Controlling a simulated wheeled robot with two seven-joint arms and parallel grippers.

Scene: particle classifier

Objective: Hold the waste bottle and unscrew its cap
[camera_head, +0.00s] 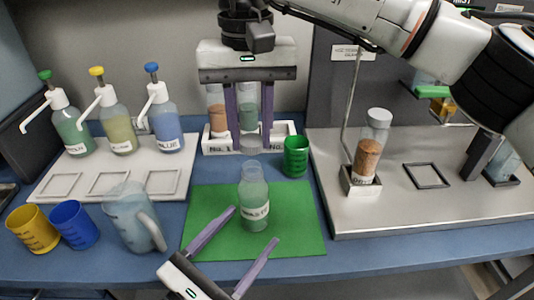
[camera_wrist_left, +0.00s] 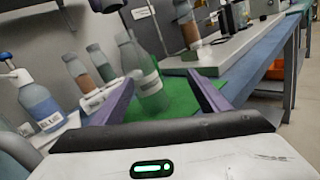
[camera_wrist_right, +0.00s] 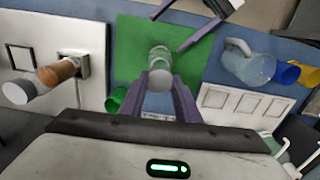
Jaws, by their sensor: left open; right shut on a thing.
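The waste bottle (camera_head: 255,198), pale green and clear with a white label, stands upright on the green mat (camera_head: 300,230). Its neck looks uncapped. My right gripper (camera_head: 250,146) points down above and behind the bottle, shut on a greyish cap (camera_head: 250,140), apart from the neck. In the right wrist view the cap (camera_wrist_right: 159,82) is between the fingers and the bottle (camera_wrist_right: 160,56) is beyond. My left gripper (camera_head: 254,228) is open in front of the bottle, its fingers spread to either side. In the left wrist view the bottle (camera_wrist_left: 147,88) shows between the fingers, apparently untouched.
A white rack (camera_head: 222,144) with two bottles stands behind, with a green cup (camera_head: 296,156) beside it. Pump bottles (camera_head: 117,132) on a white tray, a jug (camera_head: 130,222) and two cups are left. A grey platform (camera_head: 420,205) with an orange-filled bottle (camera_head: 368,158) is right.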

